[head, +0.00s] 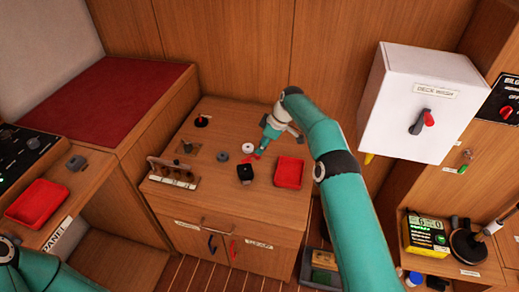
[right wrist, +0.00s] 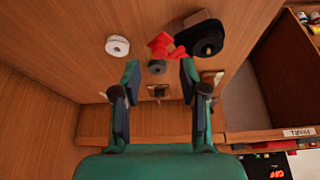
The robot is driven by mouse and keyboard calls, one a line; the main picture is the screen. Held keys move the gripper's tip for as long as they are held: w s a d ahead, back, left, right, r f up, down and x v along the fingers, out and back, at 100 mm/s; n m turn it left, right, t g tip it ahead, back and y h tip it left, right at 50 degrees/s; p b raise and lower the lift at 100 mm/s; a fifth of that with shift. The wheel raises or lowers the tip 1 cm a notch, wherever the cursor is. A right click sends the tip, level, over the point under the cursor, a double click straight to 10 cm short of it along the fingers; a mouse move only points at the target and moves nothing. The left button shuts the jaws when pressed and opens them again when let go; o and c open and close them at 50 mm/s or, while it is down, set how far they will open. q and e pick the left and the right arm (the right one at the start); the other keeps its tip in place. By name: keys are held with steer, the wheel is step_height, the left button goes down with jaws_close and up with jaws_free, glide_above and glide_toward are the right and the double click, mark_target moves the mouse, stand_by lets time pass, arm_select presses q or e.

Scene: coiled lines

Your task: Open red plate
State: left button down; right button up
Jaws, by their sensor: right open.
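A small red piece (head: 257,156) lies on the wooden cabinet top, just beyond my right gripper's tips (head: 262,150). In the right wrist view the red piece (right wrist: 165,47) has an angular shape and sits ahead of the open fingers (right wrist: 159,72). A small grey round knob (right wrist: 157,67) shows between the fingertips, apart from both. Nothing is held. I cannot tell whether the red piece is the red plate or part of it. A red tray (head: 289,172) sits to its right in the head view. Only my left arm shows at bottom left; its gripper is out of view.
A white round cap (head: 248,148) and a black fitting (head: 245,172) stand close to the red piece. A white deck wash box (head: 420,100) stands out at the right.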

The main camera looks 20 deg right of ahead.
steer(key=v, duration=0.8)
steer(key=shift+r, duration=0.2)
steer(key=shift+d, duration=0.15)
